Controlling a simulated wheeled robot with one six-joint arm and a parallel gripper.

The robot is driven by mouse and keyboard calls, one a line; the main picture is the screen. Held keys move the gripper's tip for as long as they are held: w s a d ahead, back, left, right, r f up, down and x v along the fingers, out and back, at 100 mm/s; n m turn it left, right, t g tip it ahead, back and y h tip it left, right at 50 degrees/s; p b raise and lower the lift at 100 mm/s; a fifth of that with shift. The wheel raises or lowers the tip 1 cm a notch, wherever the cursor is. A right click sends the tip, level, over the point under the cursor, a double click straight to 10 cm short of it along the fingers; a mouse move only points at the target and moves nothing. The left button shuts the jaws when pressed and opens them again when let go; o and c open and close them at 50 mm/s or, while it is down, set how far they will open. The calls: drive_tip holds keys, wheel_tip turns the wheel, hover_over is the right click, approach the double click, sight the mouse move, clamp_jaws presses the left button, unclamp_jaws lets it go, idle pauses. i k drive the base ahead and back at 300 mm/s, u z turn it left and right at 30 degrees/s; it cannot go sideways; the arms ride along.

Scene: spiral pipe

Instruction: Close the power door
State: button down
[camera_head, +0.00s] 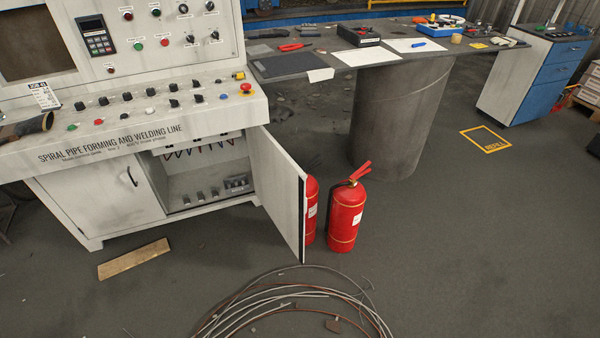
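The power door (277,192) is a white panel hinged at the right side of the control console's lower cabinet. It stands wide open, swung out toward me and to the right. The open cabinet (205,185) shows wires and small electrical parts inside. The left cabinet door (112,190), with a dark handle, is shut. My gripper is not in view, so I cannot see whether it is open or shut.
Red fire extinguishers (346,215) stand on the floor just right of the open door, one partly hidden behind it. Coiled cable (290,305) lies in front. A wooden plank (134,258) lies left. A table (400,55) on a thick cylinder stands behind.

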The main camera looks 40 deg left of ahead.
sight(279, 182)
drive_tip(key=i, duration=3.65)
drive_tip(key=u, duration=3.55)
